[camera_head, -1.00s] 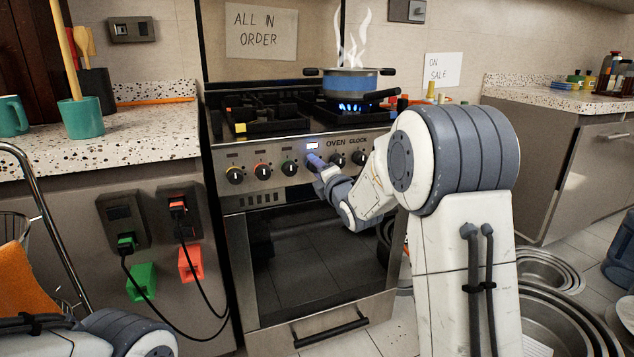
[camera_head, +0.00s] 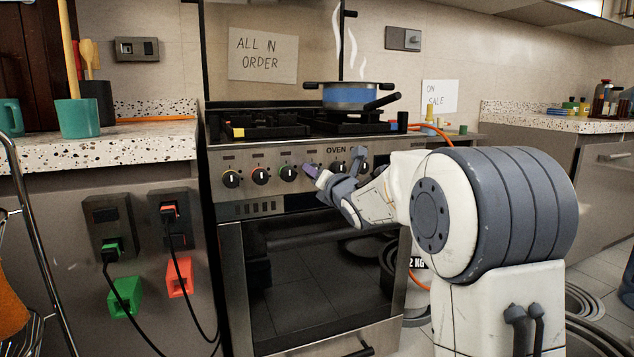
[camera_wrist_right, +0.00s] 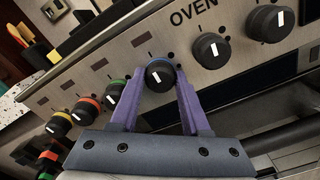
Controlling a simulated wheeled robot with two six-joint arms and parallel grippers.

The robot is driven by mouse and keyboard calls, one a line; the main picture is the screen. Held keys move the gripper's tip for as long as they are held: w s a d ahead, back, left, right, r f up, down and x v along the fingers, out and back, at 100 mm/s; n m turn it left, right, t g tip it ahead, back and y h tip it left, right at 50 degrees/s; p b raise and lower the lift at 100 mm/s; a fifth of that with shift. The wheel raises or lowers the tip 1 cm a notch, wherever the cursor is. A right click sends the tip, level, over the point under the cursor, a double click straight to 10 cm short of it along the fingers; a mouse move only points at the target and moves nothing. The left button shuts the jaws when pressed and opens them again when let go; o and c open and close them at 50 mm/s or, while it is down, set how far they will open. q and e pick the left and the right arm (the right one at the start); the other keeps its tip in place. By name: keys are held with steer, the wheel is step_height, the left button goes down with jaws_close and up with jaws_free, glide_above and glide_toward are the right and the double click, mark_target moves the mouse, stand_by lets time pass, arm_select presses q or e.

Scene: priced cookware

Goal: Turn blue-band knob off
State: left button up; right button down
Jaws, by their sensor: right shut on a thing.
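The blue-band knob (camera_wrist_right: 161,76) is on the stove's front panel in the right wrist view, black with a blue ring and a white mark. My right gripper (camera_head: 312,171) is at the panel in the head view. In the wrist view its purple fingers stand on both sides of the knob and are shut on it. In the head view the gripper hides this knob. A pot with a blue band (camera_head: 352,96) stands on the back right burner with steam above it, and no flame shows under it. My left gripper is out of view.
The green-band knob (camera_wrist_right: 114,91), orange-band knob (camera_wrist_right: 88,109) and yellow-band knob (camera_wrist_right: 59,123) sit in a row beside it. Plain black knobs (camera_wrist_right: 211,47) sit on the other side, under the word OVEN. The oven door (camera_head: 315,275) is below. Corded plugs (camera_head: 168,212) are at left.

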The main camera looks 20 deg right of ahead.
steer(key=shift+f, duration=0.1)
stand_by(0.3)
steer(key=shift+c, duration=1.9)
jaws_free()
steer(key=s+p, duration=0.1)
steer(key=s, duration=0.9)
steer(key=shift+s+d+p, duration=0.25)
steer(key=shift+p, duration=0.1)
